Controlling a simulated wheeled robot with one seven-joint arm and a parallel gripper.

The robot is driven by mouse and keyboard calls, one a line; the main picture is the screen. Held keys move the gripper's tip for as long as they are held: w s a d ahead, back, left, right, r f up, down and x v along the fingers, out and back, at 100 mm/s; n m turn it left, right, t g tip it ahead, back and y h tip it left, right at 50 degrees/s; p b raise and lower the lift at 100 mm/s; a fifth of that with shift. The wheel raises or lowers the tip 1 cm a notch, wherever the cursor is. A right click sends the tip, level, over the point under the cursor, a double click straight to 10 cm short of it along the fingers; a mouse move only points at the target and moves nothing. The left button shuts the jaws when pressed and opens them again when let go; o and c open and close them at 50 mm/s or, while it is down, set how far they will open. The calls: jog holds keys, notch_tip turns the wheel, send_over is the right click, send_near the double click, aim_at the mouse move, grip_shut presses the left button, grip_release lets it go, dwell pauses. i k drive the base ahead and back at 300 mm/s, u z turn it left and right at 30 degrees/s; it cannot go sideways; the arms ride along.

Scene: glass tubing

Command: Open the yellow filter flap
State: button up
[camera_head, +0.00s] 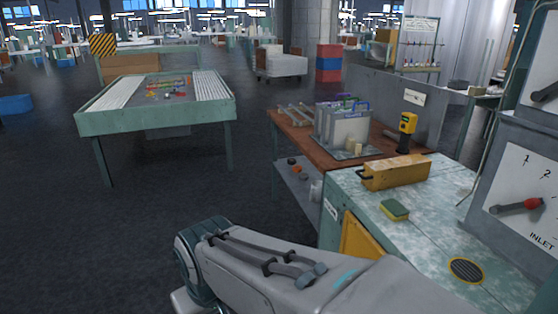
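A yellow panel (357,238), which looks like the filter flap, is on the front side of the pale green cabinet (345,192). My grey arm crosses the foreground and hides the lower part of the panel. I cannot tell whether the panel is open or closed, and no handle on it shows. My gripper is not visible in the head view, so its place relative to the panel is unknown.
On the cabinet top are a yellow box (397,172), a sponge (394,210) and a round yellow-rimmed grate (466,271). A panel with a red-handled lever (518,206) stands at right. A brown workbench (288,126) adjoins behind.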

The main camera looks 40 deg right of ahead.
aim_at(385, 173)
jog(key=z, duration=0.6)
jog(key=i, duration=1.25)
jog(key=z, duration=0.85)
